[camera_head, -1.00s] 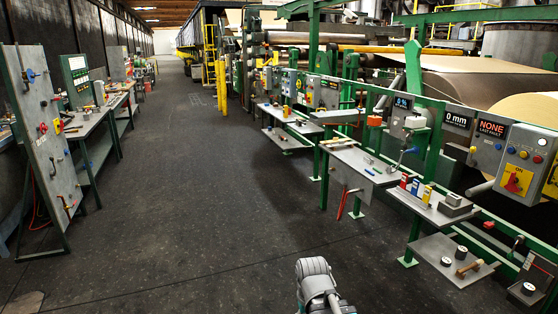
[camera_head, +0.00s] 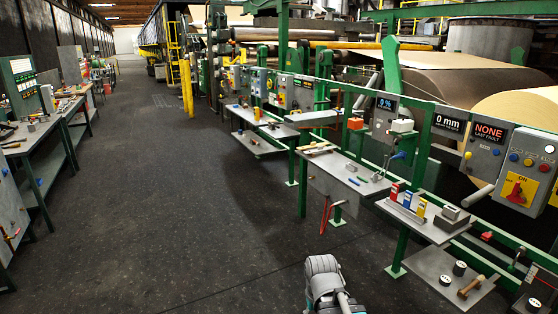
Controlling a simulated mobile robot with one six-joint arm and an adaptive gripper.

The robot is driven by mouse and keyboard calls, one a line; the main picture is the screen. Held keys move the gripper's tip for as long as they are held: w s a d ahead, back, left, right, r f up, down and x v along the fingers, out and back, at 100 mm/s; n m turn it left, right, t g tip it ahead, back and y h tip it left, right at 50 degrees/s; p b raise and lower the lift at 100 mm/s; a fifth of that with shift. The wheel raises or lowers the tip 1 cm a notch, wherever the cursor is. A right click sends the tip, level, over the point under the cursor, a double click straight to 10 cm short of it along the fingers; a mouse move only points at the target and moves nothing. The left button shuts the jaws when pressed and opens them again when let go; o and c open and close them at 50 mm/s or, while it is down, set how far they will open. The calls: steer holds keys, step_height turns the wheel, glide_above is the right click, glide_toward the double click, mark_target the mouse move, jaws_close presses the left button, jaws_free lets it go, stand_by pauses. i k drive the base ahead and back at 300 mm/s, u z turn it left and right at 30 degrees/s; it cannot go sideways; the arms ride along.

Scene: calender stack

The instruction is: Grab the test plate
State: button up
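I cannot pick out the test plate with certainty. Small flat items lie on the shelves along the green frame at the right, too small to name. The middle shelf (camera_head: 350,188) carries a few small tools. The nearer shelf (camera_head: 446,233) carries red, blue and yellow upright pieces (camera_head: 407,201) and a grey block (camera_head: 451,212). Part of my arm (camera_head: 325,285) shows at the bottom centre, over the floor and apart from the shelves. My gripper's fingers are not visible.
A lower shelf (camera_head: 430,265) holds dark round pieces and a wooden-handled tool (camera_head: 471,286). Control boxes (camera_head: 487,155) line the green rail. Red-handled tools (camera_head: 328,215) hang below the middle shelf. Workbenches (camera_head: 38,140) stand at the left. The dark floor between is clear.

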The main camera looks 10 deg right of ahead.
mark_target(367, 116)
steer(key=z, duration=0.3)
steer(key=i, duration=3.85)
steer(key=u, duration=0.25)
